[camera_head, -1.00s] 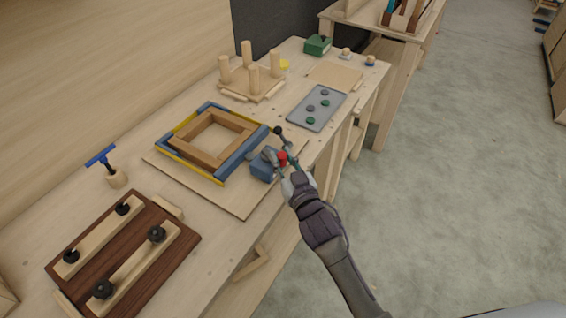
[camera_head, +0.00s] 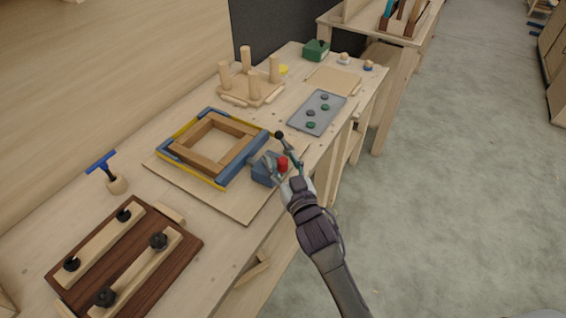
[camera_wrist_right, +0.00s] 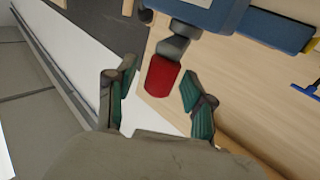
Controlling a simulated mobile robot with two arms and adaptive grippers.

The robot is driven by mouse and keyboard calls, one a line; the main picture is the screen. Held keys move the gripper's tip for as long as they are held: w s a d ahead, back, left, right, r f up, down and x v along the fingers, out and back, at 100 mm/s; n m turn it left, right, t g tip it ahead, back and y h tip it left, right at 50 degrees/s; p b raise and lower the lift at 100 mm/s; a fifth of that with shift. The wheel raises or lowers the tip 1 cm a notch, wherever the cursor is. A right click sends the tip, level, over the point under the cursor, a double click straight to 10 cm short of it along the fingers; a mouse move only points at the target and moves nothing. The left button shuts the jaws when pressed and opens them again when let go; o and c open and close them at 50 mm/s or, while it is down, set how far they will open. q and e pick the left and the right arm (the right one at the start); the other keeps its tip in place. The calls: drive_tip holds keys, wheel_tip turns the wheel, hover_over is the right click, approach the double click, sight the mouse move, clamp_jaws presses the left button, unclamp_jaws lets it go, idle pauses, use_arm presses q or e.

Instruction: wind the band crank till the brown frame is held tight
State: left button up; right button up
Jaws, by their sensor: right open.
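The brown frame (camera_head: 178,150) lies on a thin board inside a yellow band (camera_head: 172,124) with blue corner pieces. A blue crank housing (camera_head: 264,173) sits at the board's right side, joined to a long blue bar (camera_head: 243,160). The crank's red grip (camera_head: 283,164) also shows in the wrist view (camera_wrist_right: 162,76), below a grey arm. My right gripper (camera_head: 281,170) is at the crank; in the wrist view its open fingers (camera_wrist_right: 157,84) stand on either side of the red grip, with visible gaps. Band tightness cannot be told. My left gripper is out of view.
A dark wooden board with black knobs (camera_head: 130,262) lies at the near left, with a blue-handled tool (camera_head: 102,163) behind it. A pegged stand (camera_head: 250,88), grey tray (camera_head: 317,112) and green box (camera_head: 316,49) are farther back. Floor is open at right.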

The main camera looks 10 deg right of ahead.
drive_tip(key=shift+s, duration=0.15)
drive_tip(key=v, duration=1.1)
drive_tip(key=shift+s+d, duration=0.2)
drive_tip(key=shift+s, duration=0.2)
